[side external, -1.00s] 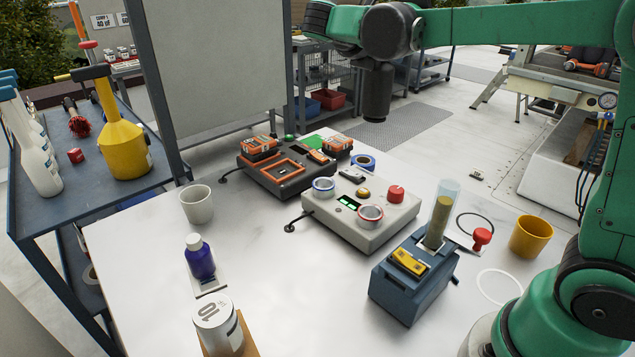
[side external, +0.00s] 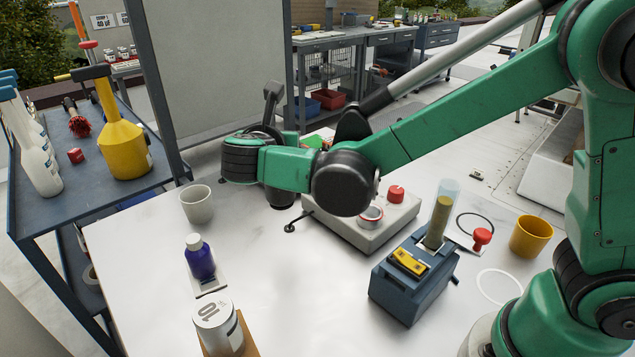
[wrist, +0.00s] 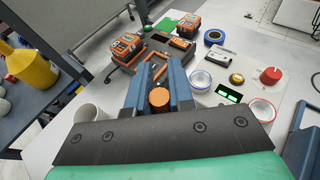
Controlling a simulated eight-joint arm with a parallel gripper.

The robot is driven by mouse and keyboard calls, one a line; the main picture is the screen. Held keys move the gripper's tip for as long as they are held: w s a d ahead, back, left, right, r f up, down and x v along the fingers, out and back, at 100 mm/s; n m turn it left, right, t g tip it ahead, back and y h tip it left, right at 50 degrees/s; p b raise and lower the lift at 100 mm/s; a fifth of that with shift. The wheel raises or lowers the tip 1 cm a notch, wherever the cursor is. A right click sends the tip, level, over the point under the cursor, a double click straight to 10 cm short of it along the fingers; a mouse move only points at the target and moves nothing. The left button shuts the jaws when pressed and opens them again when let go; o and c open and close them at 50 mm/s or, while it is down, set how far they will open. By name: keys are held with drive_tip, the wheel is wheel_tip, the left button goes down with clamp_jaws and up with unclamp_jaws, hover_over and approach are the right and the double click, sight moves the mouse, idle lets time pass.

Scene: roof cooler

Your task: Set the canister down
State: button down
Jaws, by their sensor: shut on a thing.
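In the wrist view my gripper (wrist: 160,77) has its two blue-grey fingers shut on a small cylinder with an orange-brown round end (wrist: 159,98), taken as the canister. Only that end shows; the rest is hidden between the fingers. The fingers point toward the dark charger base with orange battery packs (wrist: 128,45). In the side external view my arm hides the fingers and the canister. I cannot tell how high the canister is above the table.
The grey control box (side external: 380,232) is right of my gripper, with tape rings and a red knob. A pale cup (side external: 197,204), a purple bottle (side external: 200,262) and a blue device (side external: 412,280) stand on the white table (side external: 130,245). Bare table lies between the bottle and the device.

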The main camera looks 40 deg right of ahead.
sight(278, 199)
wheel_tip(278, 199, down, 9)
drive_tip(key=shift+f, duration=0.2)
idle(0.3)
drive_tip(key=shift+f, duration=0.15)
drive_tip(key=c, duration=0.8)
unclamp_jaws()
